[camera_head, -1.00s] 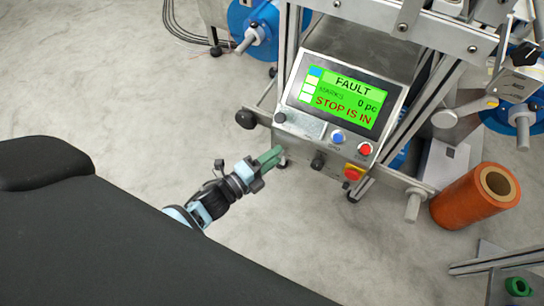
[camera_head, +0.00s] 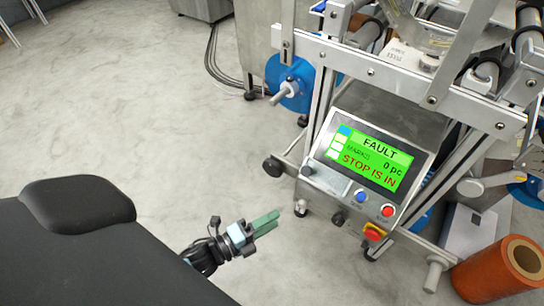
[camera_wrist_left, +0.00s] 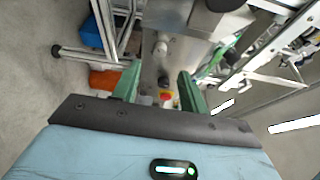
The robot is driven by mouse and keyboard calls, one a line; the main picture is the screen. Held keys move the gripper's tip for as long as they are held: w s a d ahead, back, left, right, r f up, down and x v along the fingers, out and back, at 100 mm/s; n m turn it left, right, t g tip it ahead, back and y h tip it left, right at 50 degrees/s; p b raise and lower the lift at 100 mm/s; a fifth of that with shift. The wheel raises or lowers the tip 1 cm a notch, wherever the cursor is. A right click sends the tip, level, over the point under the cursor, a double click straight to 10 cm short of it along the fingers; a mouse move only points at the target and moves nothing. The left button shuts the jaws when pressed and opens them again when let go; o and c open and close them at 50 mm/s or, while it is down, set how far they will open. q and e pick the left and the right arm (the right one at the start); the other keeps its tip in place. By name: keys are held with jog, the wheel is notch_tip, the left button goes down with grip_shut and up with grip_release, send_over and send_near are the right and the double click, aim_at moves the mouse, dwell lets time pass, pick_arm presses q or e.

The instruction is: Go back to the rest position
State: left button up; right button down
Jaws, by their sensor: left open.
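My left gripper (camera_head: 264,222) has green fingers and is in the lower middle of the head view, over bare floor. It is left of the machine's control panel (camera_head: 365,160) and apart from it. In the left wrist view its two green fingers (camera_wrist_left: 158,95) stand apart with nothing held between them, and the machine shows beyond them. The panel's screen reads FAULT, 0 pc and STOP IS IN. A red and yellow stop knob (camera_head: 374,232) sits at the panel's lower front. My right gripper is in neither view.
The machine's metal frame (camera_head: 455,95) fills the right side. An orange roll (camera_head: 490,270) lies at the lower right. A blue reel (camera_head: 290,82) is behind the panel. Pale floor (camera_head: 120,120) is open on the left.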

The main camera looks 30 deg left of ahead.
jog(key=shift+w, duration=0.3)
pick_arm(q)
jog(key=s+f+n+g+y, duration=0.2)
jog(key=s+n+g, duration=0.2)
jog(key=s+n, duration=0.55)
jog(key=s+a+f+n+g+y, duration=0.1)
jog(key=s+f+n+g+y, duration=0.3)
jog(key=s, duration=1)
jog(key=s+r+n+g, duration=0.1)
jog(key=s+n+g, duration=0.2)
jog(key=s+n, duration=0.7)
jog(key=w+r+m+t+p, duration=0.1)
jog(key=w+r+p, duration=0.1)
jog(key=r+p, duration=1.3)
jog(key=w+r+m+t+p, duration=0.1)
jog(key=w+r+t+p, duration=0.1)
jog(key=r+p, duration=1.4)
jog(key=shift+w+d+r+t+h+p, duration=0.3)
jog(key=shift+w+d+h+p, duration=0.1)
jog(key=shift+w+p, duration=0.25)
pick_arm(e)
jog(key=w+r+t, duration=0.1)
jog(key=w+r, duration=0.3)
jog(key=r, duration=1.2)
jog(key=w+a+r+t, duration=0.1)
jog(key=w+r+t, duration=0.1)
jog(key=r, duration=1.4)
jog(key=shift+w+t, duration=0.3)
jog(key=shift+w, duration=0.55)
